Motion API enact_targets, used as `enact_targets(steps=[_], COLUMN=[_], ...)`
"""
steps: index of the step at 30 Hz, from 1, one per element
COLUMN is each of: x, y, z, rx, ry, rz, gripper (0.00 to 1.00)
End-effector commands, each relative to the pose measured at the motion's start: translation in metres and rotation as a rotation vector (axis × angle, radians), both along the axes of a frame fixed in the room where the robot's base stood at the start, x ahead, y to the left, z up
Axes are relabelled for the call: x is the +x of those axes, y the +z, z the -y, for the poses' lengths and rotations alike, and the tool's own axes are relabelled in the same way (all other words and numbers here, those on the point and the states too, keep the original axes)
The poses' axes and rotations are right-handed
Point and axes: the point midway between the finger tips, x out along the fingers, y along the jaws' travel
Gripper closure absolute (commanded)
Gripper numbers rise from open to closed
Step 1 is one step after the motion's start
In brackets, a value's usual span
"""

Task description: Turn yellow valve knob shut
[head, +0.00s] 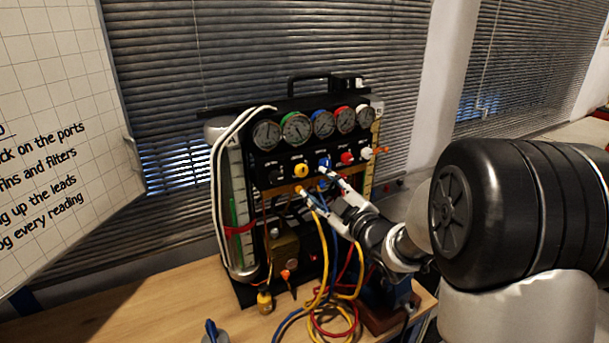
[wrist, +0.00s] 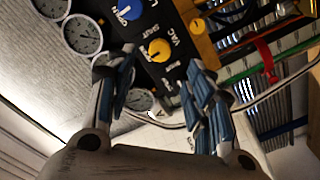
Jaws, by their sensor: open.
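The yellow valve knob (head: 301,170) is on the rig's black front panel, below the gauges and left of the blue knob (head: 324,162). In the wrist view the yellow knob (wrist: 159,49) shows between my two fingertips, near printed words that include SHUT and VAC. My gripper (head: 314,181) is open and empty, with one finger close to the blue knob and the other lower left. In the wrist view my gripper (wrist: 161,60) has its blue-padded fingers on either side of the yellow knob. I cannot tell whether they touch it, or its exact setting.
The gauge rig (head: 246,176) stands on a wooden table (head: 150,305). A red knob (head: 347,158) and a white knob (head: 367,153) sit further right. Yellow, blue and red hoses (head: 335,315) hang and coil below my gripper. A whiteboard (head: 55,130) stands at left.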

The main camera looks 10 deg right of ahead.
Motion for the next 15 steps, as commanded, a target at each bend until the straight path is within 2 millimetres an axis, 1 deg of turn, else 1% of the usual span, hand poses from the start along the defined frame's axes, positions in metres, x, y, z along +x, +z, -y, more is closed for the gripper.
enact_targets(steps=[1,6,10,15], x=[0.012,0.045,0.063,0.077], y=[-0.001,-0.001,0.0,0.0], z=[-0.005,-0.015,-0.021,-0.025], rx=[0.0,0.001,0.0,0.0], ry=[0.004,0.001,0.001,0.0], rz=[0.001,0.001,0.001,0.0], gripper=[0.52,0.52,0.52,0.52])
